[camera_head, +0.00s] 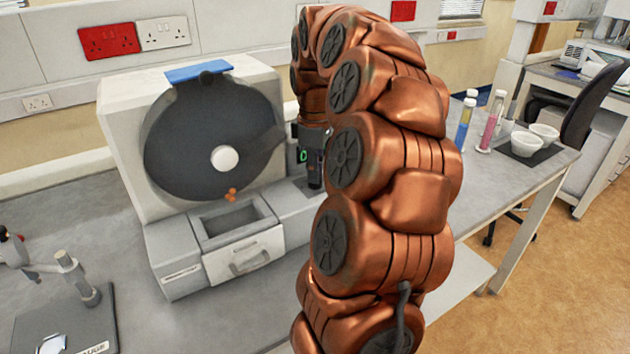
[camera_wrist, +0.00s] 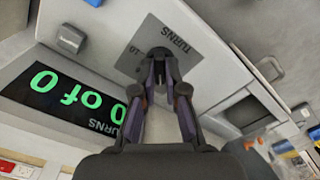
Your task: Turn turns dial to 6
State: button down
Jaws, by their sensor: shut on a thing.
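The turns dial is a dark round knob (camera_wrist: 158,52) on a grey plate (camera_wrist: 188,45) marked TURNS in the wrist view. A number that looks like 10 shows near the plate's edge; other marks and the dial's pointer are hidden or too small to read. My gripper (camera_wrist: 161,60) has its fingertips closed on the knob. A black display (camera_wrist: 62,98) beside it shows green digits that look like "0 of 0", upside down. In the head view my gripper (camera_head: 315,180) is at the right part of the white machine (camera_head: 120,130), and my arm hides the dial.
The machine carries a dark round drum (camera_head: 190,135) and a drawer (camera_head: 245,258) below, with small orange tablets (camera_head: 231,195) at the drum's lower edge. Tubes (camera_head: 490,125) and white bowls (camera_head: 525,143) stand at the right. A small stand (camera_head: 75,275) is at the left.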

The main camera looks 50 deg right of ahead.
jog(key=m+b, duration=0.2)
jog(key=m, duration=0.1)
jog(key=m+b, duration=0.2)
jog(key=m, duration=0.1)
jog(key=shift+f+m, duration=0.2)
jog(key=shift+m, duration=0.1)
jog(key=m+b, duration=0.3)
jog(key=m, duration=0.1)
jog(key=shift+r+m+b, duration=0.2)
jog(key=shift+m+b, duration=0.25)
jog(key=shift+m, duration=0.65)
jog(key=c, duration=1.2)
grip_release()
jog(key=shift+r, duration=0.1)
